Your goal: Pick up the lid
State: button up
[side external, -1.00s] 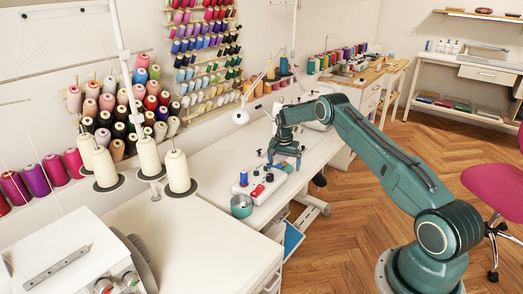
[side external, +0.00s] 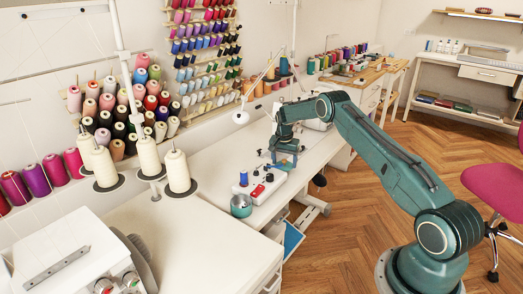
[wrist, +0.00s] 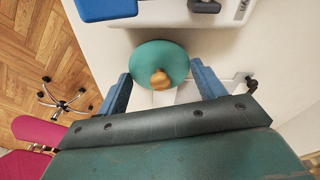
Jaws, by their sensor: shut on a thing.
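The lid (wrist: 158,62) is a round teal disc with a small wooden knob, seen from above in the wrist view. In the side external view my gripper (side external: 285,164) is low over the white table, beyond the white board with red and blue parts. The lid cannot be made out clearly there. Whether it touches the table cannot be told.
A small round grey-teal pot (side external: 241,205) stands on the table in front of the white board (side external: 260,188). A blue block (wrist: 105,9) lies close to the lid in the wrist view. Large white thread cones (side external: 178,172) stand to the left. The table's right edge is near my gripper.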

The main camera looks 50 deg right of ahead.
aim_at(284, 160)
notch_tip(284, 160, up, 19)
dwell(0.5)
dwell(0.5)
jog(key=s+a+f+n, duration=0.1)
jog(key=a+f, duration=0.3)
jog(key=a, duration=1)
jog(key=s+a+f+n, duration=0.1)
jog(key=a+f+n, duration=0.2)
jog(key=a, duration=1.2)
notch_tip(284, 160, down, 2)
jog(key=shift+a+f+n+t, duration=0.15)
jog(key=shift+n+t, duration=0.15)
jog(key=shift+t, duration=0.1)
jog(key=shift+s+f, duration=0.1)
jog(key=shift+f, duration=0.1)
jog(key=shift+f, duration=2.7)
jog(key=shift+f, duration=0.6)
jog(key=o, duration=0.7)
